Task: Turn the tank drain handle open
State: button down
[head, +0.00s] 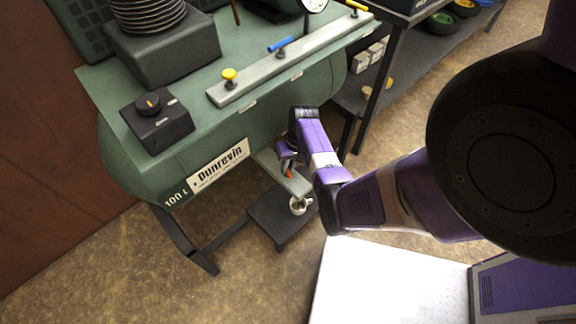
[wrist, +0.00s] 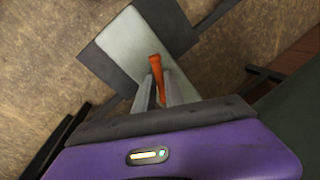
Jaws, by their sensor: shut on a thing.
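The tank drain handle is a small orange lever. In the wrist view the orange handle (wrist: 155,68) sticks out from between the two fingers of my gripper (wrist: 158,90), which is shut on it. In the head view my gripper (head: 287,163) reaches down beside the green tank (head: 225,150), and a bit of the orange handle (head: 290,173) shows under it. A pale grey plate (head: 296,186) lies behind the handle. My fingers hide the handle's pivot and the valve body.
A small white cup (head: 299,205) stands on a dark low step (head: 270,215) below the handle. A black tank leg (head: 190,240) is at the left. A rail with yellow and blue handles (head: 285,60) runs along the tank top. A dark shelf table (head: 385,90) stands behind.

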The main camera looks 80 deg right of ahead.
jog(key=n, duration=0.4)
jog(key=shift+n+g+y, duration=0.3)
jog(key=shift+n, duration=0.4)
jog(key=c, duration=1.5)
grip_release()
jog(key=shift+w, duration=0.1)
jog(key=shift+o, duration=0.2)
notch_tip(320, 180, up, 8)
jog(key=d+p, duration=0.1)
jog(key=p, duration=0.1)
jog(key=shift+s+d+f, duration=0.2)
jog(key=shift+s, duration=0.2)
jog(key=shift+a+f, duration=0.1)
